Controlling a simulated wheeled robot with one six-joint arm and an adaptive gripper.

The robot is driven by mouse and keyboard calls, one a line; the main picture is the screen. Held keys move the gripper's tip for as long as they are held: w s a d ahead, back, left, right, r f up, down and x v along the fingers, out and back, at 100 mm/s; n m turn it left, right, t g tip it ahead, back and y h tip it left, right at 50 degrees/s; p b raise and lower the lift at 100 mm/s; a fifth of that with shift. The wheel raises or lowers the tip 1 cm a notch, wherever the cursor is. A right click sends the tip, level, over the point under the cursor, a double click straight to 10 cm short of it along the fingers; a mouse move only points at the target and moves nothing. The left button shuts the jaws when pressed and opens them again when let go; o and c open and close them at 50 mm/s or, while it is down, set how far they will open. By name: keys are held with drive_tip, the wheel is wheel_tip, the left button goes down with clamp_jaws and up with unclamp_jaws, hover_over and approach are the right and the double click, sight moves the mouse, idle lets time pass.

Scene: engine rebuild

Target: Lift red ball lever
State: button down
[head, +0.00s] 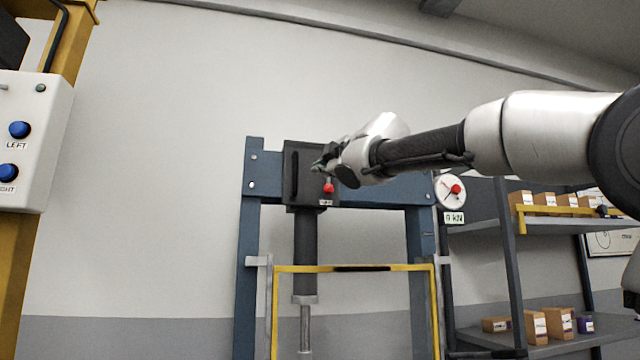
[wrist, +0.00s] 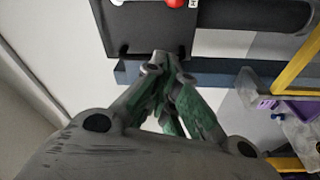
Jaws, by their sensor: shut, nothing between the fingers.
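The red ball lever (head: 328,188) is on the front of a black block (head: 300,172) at the top of the blue press frame. Its red ball also shows at the top edge of the wrist view (wrist: 176,3), with a pale rod beside it. My gripper (head: 320,167) is shut and empty in front of the block, a little above and left of the ball in the head view. In the wrist view its closed fingertips (wrist: 168,60) lie at the block's edge, apart from the ball. I cannot tell whether the fingertips touch the block.
A yellow guard frame (head: 354,268) stands in front of the press below. Shelves (head: 490,340) with small boxes stand at the right. A control box (head: 30,140) with blue buttons is at the left.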

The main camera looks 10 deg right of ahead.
drive_tip(key=shift+w+d+f, duration=0.1)
drive_tip(key=shift+w+d, duration=0.2)
drive_tip(key=shift+w, duration=1.45)
drive_tip(key=shift+w+d+f, duration=0.15)
drive_tip(key=shift+w+d, duration=0.15)
drive_tip(key=shift+w, duration=1.45)
drive_tip(key=shift+w+d+f, duration=0.1)
drive_tip(key=shift+w+d, duration=0.2)
drive_tip(key=shift+w, duration=1.45)
drive_tip(key=shift+d+f+n, duration=0.1)
drive_tip(key=shift+d+n, duration=0.15)
drive_tip(key=shift+n, duration=0.15)
